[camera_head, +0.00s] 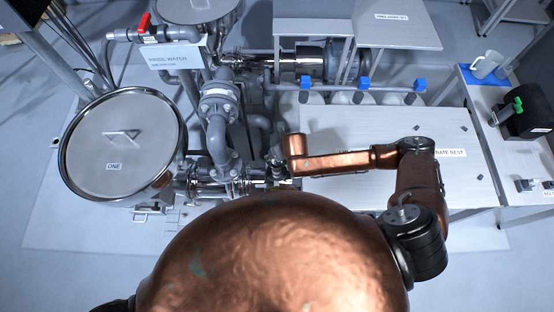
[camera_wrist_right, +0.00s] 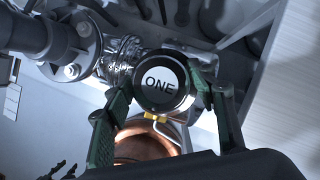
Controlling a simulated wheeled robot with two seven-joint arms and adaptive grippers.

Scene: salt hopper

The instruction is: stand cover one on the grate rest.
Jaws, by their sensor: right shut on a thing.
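In the head view my right gripper (camera_head: 276,162) is small and partly hidden beside the pipework, so the piece cannot be made out there. The large lidded vessel (camera_head: 122,130) on the left also bears a ONE label. The grate rest label (camera_head: 452,153) lies on the pale table (camera_head: 350,125) to the right, partly covered by my right arm. My left gripper is not in view.
Pipes and a flanged valve (camera_head: 218,103) stand close around my right gripper. Several blue-capped bottles (camera_head: 362,90) line the table's back edge. A pitcher (camera_head: 487,65) and a black machine (camera_head: 525,108) stand on the far-right bench. The table's middle looks mostly clear.

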